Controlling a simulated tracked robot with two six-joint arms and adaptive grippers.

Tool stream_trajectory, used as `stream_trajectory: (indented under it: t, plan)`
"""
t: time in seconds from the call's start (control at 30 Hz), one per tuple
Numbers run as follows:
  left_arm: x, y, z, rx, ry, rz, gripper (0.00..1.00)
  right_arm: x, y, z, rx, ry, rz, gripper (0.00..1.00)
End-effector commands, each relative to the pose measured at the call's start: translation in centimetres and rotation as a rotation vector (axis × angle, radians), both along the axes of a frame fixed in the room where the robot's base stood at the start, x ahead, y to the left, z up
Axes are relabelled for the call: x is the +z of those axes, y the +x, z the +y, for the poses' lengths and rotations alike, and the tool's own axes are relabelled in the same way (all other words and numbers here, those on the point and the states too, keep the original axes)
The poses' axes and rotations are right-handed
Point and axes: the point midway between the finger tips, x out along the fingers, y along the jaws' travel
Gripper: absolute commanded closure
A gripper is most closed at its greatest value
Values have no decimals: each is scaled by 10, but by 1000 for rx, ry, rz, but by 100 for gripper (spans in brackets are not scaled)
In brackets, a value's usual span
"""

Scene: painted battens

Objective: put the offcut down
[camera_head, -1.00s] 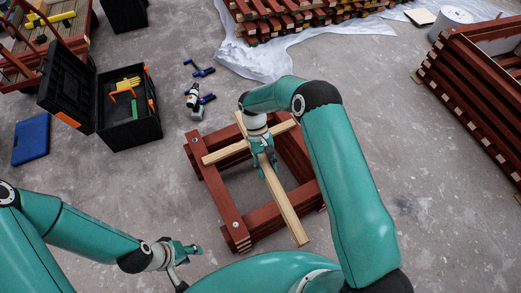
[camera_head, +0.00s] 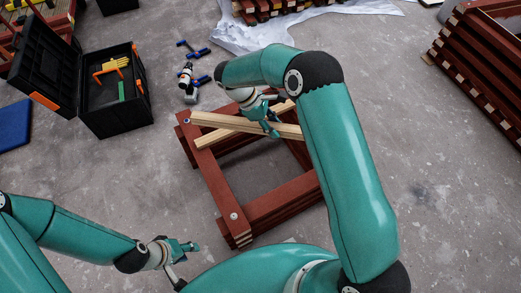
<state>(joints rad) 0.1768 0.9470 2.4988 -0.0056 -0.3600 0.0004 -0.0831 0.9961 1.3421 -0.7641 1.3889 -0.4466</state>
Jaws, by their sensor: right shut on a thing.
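A pale wooden offcut (camera_head: 222,122) is in my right gripper (camera_head: 270,127), above the far part of the red batten frame (camera_head: 220,190). The offcut runs nearly left to right, its left end over the frame's far left corner. Its right end is partly hidden by my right arm. I cannot tell whether it touches the frame. A second pale batten (camera_head: 209,139) lies slantwise across the frame and crosses under the offcut. My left gripper (camera_head: 188,264) is open and empty over the floor at the lower left, apart from the frame.
A black toolbox (camera_head: 118,120) stands open at left, with a blue case (camera_head: 14,127) beside it. Clamps and a power tool (camera_head: 187,75) lie behind the frame. Red batten stacks stand at the back and right (camera_head: 480,80). The floor right of my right arm is clear.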

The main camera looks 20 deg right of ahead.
Motion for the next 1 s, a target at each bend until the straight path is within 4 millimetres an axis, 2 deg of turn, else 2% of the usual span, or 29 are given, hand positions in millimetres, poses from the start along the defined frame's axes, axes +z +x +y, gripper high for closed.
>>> stream_trajectory:
  t: [0.03, 0.2, 0.3, 0.5, 0.63, 0.77, 1.0]
  plan:
    - [-36, 0, 0, 0, 0, 0, 60, -21, 6, -4, 96, -1, -7, 100]
    - [-83, 0, 0, 0, 0, 0, 60, -30, 22, -14, 392, -1, -7, 100]
    - [-102, 0, 0, 0, 0, 0, 60, -32, 29, -18, 522, -1, -6, 100]
    - [-120, 0, 0, 0, 0, -1, 60, -31, 36, -22, 663, 1, -1, 100]
    - [-126, 0, 0, 0, 0, -1, 60, -44, 37, -23, 686, 2, 1, 100]
    - [-136, 0, 0, 0, 0, -1, 60, -73, 37, -22, 685, 4, 4, 100]
    - [-158, 0, 0, 0, 0, -1, 60, -139, 36, -22, 685, 4, 4, 100]
